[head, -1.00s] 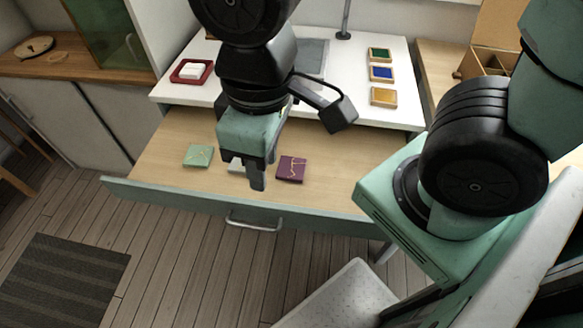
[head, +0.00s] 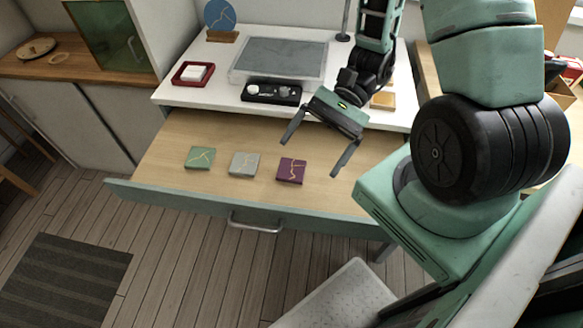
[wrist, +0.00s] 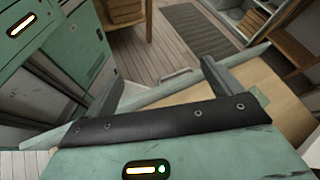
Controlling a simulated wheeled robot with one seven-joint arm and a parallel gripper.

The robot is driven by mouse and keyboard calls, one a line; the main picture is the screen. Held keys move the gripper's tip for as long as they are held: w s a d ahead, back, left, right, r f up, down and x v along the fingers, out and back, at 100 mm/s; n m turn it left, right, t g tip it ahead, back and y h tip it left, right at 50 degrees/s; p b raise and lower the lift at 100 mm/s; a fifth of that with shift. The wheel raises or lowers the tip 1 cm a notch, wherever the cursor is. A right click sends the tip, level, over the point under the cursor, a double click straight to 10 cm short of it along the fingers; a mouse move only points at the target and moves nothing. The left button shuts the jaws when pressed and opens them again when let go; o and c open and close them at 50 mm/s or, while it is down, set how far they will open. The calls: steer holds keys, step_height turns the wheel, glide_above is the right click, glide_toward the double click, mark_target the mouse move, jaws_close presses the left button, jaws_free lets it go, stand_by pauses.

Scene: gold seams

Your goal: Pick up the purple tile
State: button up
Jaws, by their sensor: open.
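The purple tile (head: 291,170) with a gold seam lies flat in the open drawer (head: 330,198), at the right of a row of tiles. A grey tile (head: 245,164) lies to its left and a green tile (head: 200,157) further left, both with gold seams. My gripper (head: 312,157) is open and empty above the drawer, its two fingers spread apart over the purple tile's area and to its right. In the wrist view, my gripper (wrist: 165,85) shows its spread fingers, with part of the drawer (wrist: 278,92) beyond; the purple tile is not seen there.
On the white worktop (head: 215,55) are a red tray (head: 178,76) with a white block, a black tray (head: 262,100) with small items, a large grey pad (head: 285,57) and a blue disc on a stand (head: 220,16). The drawer front (head: 170,196) forms a raised edge.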

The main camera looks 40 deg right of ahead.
steer(key=s+d+f+m+t+h, duration=0.1)
steer(key=d+f+m+t, duration=0.2)
steer(key=d+m+t, duration=0.1)
steer(key=s+d+f+m+t+h, duration=0.1)
steer(key=d+f+m+t, duration=0.3)
steer(key=d+m+t, duration=0.1)
steer(key=s+d+f+m+t+h+p, duration=0.1)
steer(key=d+f+m+t, duration=0.3)
steer(key=m, duration=0.3)
steer(key=shift+s+d+f+t, duration=0.25)
steer(key=shift+d+t, duration=0.05)
steer(key=shift+d, duration=0.15)
steer(key=shift+f+h, duration=0.2)
steer(key=shift+h, duration=0.1)
steer(key=p, duration=0.2)
glide_toward(293, 169)
steer(key=shift+w+a+f, duration=0.1)
steer(key=shift+w+a, duration=0.35)
steer(key=shift+w, duration=0.25)
steer(key=shift+f+p+x, duration=0.15)
steer(key=shift+p+x, duration=0.35)
steer(key=shift+x, duration=1.1)
steer(key=shift+f+p+x, duration=0.1)
steer(key=shift+p+x, duration=0.35)
steer(key=shift+x, duration=1.15)
steer(key=shift+s, duration=0.2)
steer(key=c, duration=1.1)
